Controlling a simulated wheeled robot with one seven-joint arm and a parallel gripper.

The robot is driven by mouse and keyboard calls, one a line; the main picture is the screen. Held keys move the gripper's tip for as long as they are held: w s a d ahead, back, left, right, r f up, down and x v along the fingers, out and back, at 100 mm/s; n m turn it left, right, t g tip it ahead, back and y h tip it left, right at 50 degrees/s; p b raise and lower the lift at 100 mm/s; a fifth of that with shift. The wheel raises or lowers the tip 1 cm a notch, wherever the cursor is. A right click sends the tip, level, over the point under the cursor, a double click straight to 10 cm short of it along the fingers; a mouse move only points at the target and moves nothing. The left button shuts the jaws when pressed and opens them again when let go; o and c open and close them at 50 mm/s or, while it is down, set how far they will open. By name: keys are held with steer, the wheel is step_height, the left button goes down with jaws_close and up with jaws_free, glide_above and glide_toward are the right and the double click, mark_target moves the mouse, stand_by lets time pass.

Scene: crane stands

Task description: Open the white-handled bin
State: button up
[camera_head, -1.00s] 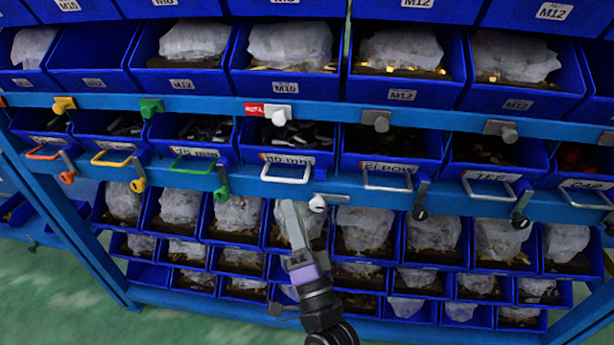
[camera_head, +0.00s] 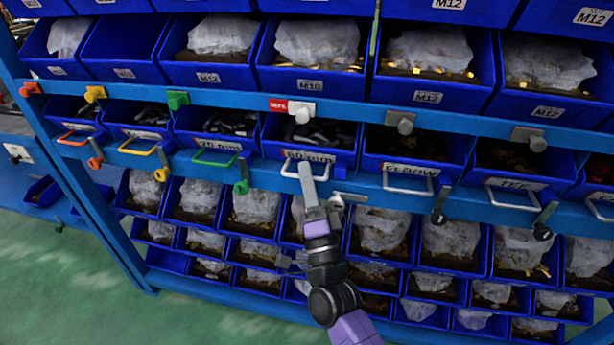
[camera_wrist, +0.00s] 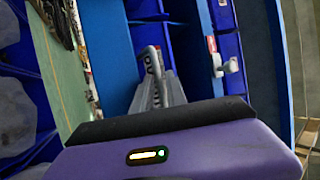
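The white-handled bin (camera_head: 338,158) is blue, with a white label partly covered by its white bar handle (camera_head: 292,154). It sits in the middle row, its front in line with its neighbours. A white knob (camera_head: 302,116) is on the rail above it and a white latch (camera_head: 336,199) on the rail below. My gripper (camera_head: 306,170) reaches up from below with its fingertips at the handle. In the wrist view the handle (camera_wrist: 152,62) rises just beyond the grey fingers (camera_wrist: 160,92). Contact and the gap between the fingers are unclear.
The green-handled bin (camera_head: 215,150) is on the left and a grey-handled bin (camera_head: 404,174) on the right. A blue rail (camera_head: 270,180) runs below the row. Bins with bagged parts fill the rows above and below. Green floor (camera_head: 60,280) is open at lower left.

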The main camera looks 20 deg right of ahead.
jaws_close()
stand_by(1.4)
